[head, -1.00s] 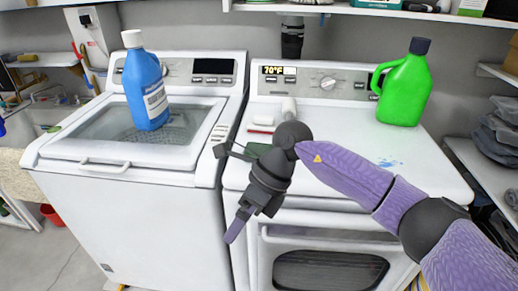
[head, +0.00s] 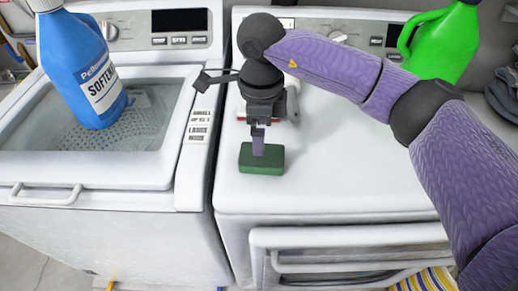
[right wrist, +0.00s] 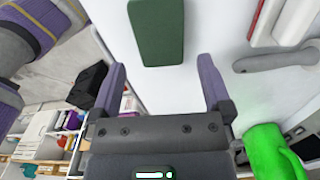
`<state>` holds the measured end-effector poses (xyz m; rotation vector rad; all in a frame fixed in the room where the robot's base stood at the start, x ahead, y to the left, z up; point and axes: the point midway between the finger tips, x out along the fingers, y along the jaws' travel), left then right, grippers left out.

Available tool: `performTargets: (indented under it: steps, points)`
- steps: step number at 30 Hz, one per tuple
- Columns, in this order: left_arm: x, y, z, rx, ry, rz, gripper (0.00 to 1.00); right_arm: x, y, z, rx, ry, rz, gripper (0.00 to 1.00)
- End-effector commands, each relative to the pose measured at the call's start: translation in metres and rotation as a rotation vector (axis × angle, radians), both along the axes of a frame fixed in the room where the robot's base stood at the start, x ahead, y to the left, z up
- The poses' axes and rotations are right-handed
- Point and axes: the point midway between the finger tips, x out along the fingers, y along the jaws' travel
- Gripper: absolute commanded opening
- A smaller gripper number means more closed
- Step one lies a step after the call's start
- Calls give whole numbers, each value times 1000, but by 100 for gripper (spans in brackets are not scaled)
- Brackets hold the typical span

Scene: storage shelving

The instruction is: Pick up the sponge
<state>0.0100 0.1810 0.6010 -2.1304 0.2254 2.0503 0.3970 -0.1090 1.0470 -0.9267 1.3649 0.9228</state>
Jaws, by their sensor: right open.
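The green sponge (head: 262,168) lies flat on the white top of the right-hand machine, near its front left edge. In the right wrist view the sponge (right wrist: 157,30) lies beyond the fingertips, roughly between their lines. My right gripper (head: 258,148) points down at the sponge and covers part of its back edge in the head view. In the right wrist view my right gripper (right wrist: 162,72) has its two purple fingers wide apart, with nothing between them. Whether a finger touches the sponge cannot be told. My left gripper is in neither view.
A blue softener bottle (head: 75,65) stands on the left washer's lid (head: 110,170). A green jug (head: 445,40) stands at the back right. A grey-handled tool (right wrist: 275,60) and a red-and-white item (right wrist: 262,22) lie near the sponge. The machine top (head: 350,165) right of the sponge is clear.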

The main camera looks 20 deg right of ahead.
Motion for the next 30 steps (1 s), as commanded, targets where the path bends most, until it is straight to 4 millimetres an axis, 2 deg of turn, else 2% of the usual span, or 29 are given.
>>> performTargets:
  steps: [1,5,10,12,17,27,30]
  points:
    - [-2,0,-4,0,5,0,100,0,0,-13,1,5,-1,100]
    - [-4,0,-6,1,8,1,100,-1,-1,-32,0,3,0,100]
    - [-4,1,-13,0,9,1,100,-2,-3,-66,1,4,-1,100]
    - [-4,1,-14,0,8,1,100,-2,-3,-73,1,3,-1,100]
    - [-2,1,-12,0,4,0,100,-2,-2,-72,2,0,0,100]
    - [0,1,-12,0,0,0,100,-2,-3,-72,2,0,0,30]
    - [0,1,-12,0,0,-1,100,-2,-3,-72,2,0,0,30]
